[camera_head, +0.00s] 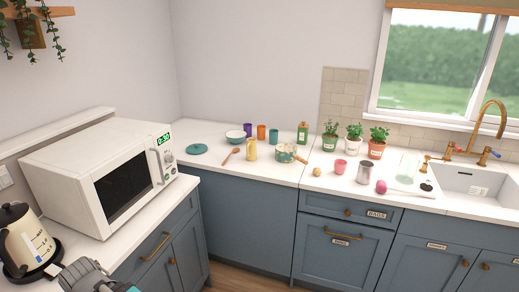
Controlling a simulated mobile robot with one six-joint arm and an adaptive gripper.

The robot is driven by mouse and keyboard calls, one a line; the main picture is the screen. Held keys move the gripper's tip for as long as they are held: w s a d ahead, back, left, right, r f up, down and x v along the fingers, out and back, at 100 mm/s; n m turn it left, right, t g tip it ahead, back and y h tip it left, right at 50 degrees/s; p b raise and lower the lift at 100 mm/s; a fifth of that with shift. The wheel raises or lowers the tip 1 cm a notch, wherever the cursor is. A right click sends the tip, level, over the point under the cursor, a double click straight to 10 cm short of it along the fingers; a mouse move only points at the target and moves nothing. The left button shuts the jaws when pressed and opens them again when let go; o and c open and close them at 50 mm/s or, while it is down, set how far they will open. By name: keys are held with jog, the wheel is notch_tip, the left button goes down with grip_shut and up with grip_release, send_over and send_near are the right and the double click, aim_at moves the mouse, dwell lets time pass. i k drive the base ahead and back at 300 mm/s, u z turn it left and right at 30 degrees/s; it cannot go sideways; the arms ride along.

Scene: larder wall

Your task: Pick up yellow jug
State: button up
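The yellow jug (251,150) is a small, pale yellow vessel standing upright on the white counter near the back corner. It stands between a wooden spoon (230,156) on its left and a patterned pot (286,154) on its right. Its fine details are too small to make out, and nothing stands in front of it. A grey part of my arm shows at the bottom left edge, far from the jug. My gripper is not in view.
Purple, orange and teal cups (261,132) and a bowl (235,137) stand behind the jug; a teal disc (197,148) lies left. A green bottle (302,133) stands behind the pot. A microwave (100,175) and kettle (22,240) occupy the left counter. Counter in front of the jug is clear.

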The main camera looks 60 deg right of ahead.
aim_at(251, 142)
jog(key=z, duration=0.25)
jog(key=i, duration=0.65)
jog(key=z, duration=1.1)
jog(key=i, duration=0.85)
jog(key=z, duration=0.45)
jog(key=k, duration=0.9)
jog(key=z, duration=0.15)
jog(key=i, duration=0.3)
jog(key=u, duration=0.05)
